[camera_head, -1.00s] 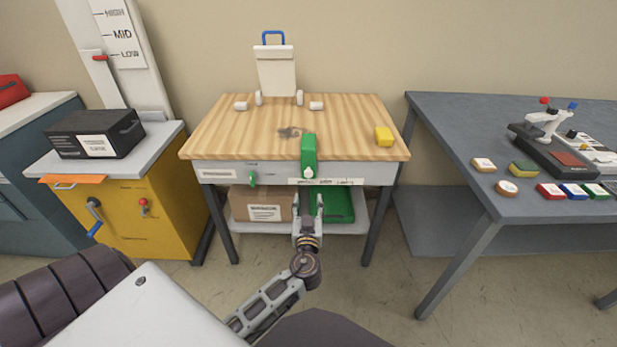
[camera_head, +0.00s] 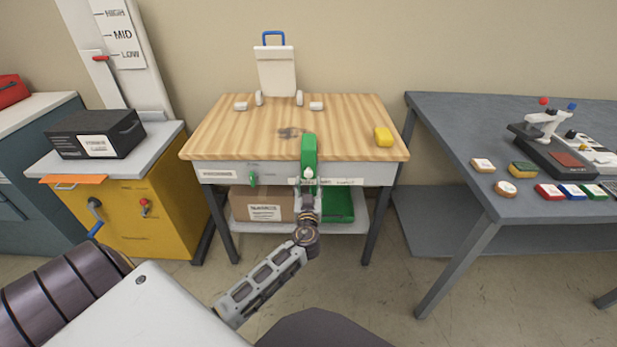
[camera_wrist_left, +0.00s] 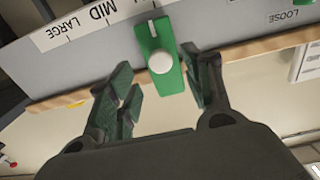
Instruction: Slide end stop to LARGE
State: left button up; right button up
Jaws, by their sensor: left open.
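The end stop is a green block with a white knob (camera_head: 309,148) at the front edge of the wooden-topped table. In the left wrist view the end stop (camera_wrist_left: 158,75) lies beside MID on the white size scale (camera_wrist_left: 95,20), on the side away from LARGE. LARGE is at the left end of the scale there. My left gripper (camera_head: 307,188) is open in front of the end stop. In the left wrist view its two dark fingers (camera_wrist_left: 163,88) stand on either side of the green block's lower part, with gaps visible. My right gripper is not in view.
A small green lever (camera_head: 252,179) sits on the table front, left of the end stop. A cardboard box (camera_head: 262,204) and a green bin (camera_head: 338,205) stand on the shelf below. A grey table (camera_head: 450,140) is at right.

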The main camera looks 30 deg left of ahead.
aim_at(309, 176)
pick_arm(q)
jog(key=shift+x, duration=2.6)
grip_shut()
